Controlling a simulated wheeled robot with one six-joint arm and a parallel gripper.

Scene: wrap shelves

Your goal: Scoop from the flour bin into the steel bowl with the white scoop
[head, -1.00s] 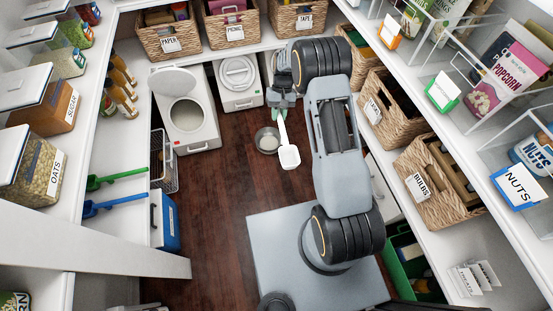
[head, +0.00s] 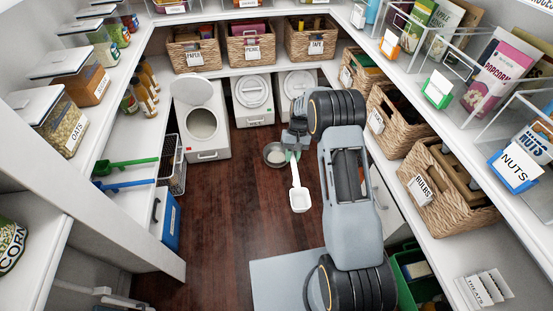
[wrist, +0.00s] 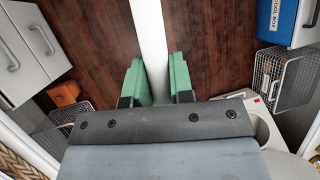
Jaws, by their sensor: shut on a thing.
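The white scoop (head: 300,200) is in my gripper (head: 292,155), its bowl end pointing toward the bottom of the head view. In the wrist view, my gripper's green fingers (wrist: 158,82) are shut on the scoop's white handle (wrist: 151,45); the scoop's bowl end is out of that view. The steel bowl (head: 267,160) stands on the floor just left of my gripper, with pale contents showing inside. A white bin with its lid raised (head: 188,145), apparently the flour bin, stands further left with pale contents; its label cannot be read.
Closed white bins (head: 253,115) stand behind the bowl. A wire basket (head: 178,180) and a blue box (head: 168,218) line the left side. Blue (head: 125,185) and green (head: 130,165) scoops lie on the left shelf. The middle wooden floor is clear.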

